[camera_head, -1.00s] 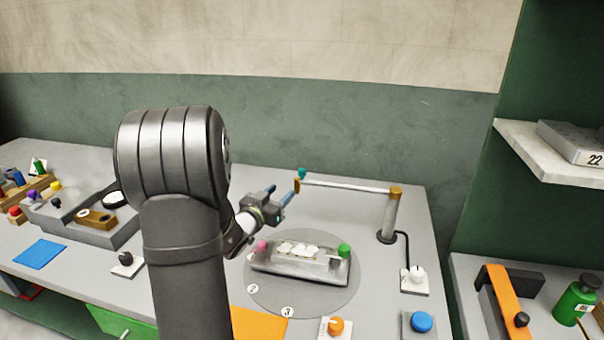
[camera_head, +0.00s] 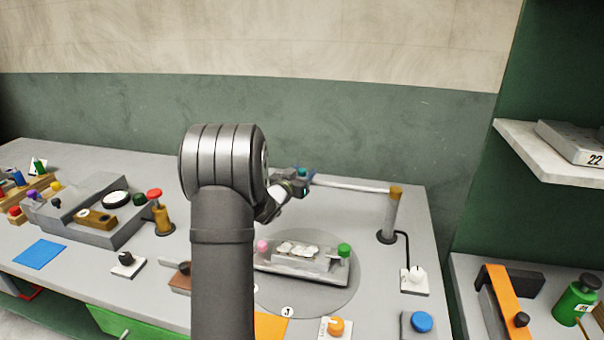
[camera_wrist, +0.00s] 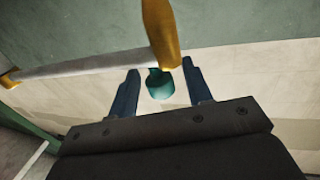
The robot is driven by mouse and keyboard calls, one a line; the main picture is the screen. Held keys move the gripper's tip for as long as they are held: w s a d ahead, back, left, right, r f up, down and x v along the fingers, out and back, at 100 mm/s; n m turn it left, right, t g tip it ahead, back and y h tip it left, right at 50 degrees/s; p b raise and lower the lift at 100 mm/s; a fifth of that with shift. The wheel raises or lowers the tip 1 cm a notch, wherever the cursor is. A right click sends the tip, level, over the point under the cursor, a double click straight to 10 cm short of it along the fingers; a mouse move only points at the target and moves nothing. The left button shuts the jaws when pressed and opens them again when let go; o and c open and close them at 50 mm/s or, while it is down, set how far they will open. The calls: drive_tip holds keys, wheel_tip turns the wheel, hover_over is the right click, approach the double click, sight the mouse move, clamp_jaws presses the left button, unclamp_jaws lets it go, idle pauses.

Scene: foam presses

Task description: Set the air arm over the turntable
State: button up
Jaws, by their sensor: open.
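The air arm is a white bar (camera_head: 350,186) on a grey post (camera_head: 391,215) with a brass-coloured joint. It reaches left from the post, appearing beyond the turntable's far edge in the head view. Its free end has a teal knob (camera_head: 303,173), also seen in the wrist view (camera_wrist: 159,85) beside a yellow end piece (camera_wrist: 160,35). My gripper (camera_wrist: 160,68) is open, with its blue fingers either side of the teal knob; I cannot tell whether they touch it. The grey turntable (camera_head: 335,300) carries a metal press tray (camera_head: 300,260) with pink and green knobs.
A white-knobbed switch (camera_head: 415,279) stands right of the turntable. An orange knob (camera_head: 336,325) and blue button (camera_head: 422,322) are at the front. A red-topped post (camera_head: 160,215) and grey fixture (camera_head: 85,222) stand left. The bench's back strip is mostly clear.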

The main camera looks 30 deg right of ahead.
drive_tip(key=shift+c, duration=0.3)
clamp_jaws()
drive_tip(key=shift+s+a, duration=0.1)
drive_tip(key=shift+s+a+n+t+y, duration=0.3)
drive_tip(key=shift+s+a+t, duration=0.1)
drive_tip(key=s+a+n+t+y, duration=0.3)
drive_tip(key=s+y, duration=0.1)
drive_tip(key=s, duration=0.4)
drive_tip(key=s+a+n+t+y, duration=0.4)
drive_tip(key=s, duration=0.4)
drive_tip(key=shift+a+y, duration=0.15)
drive_tip(key=shift+y, duration=0.15)
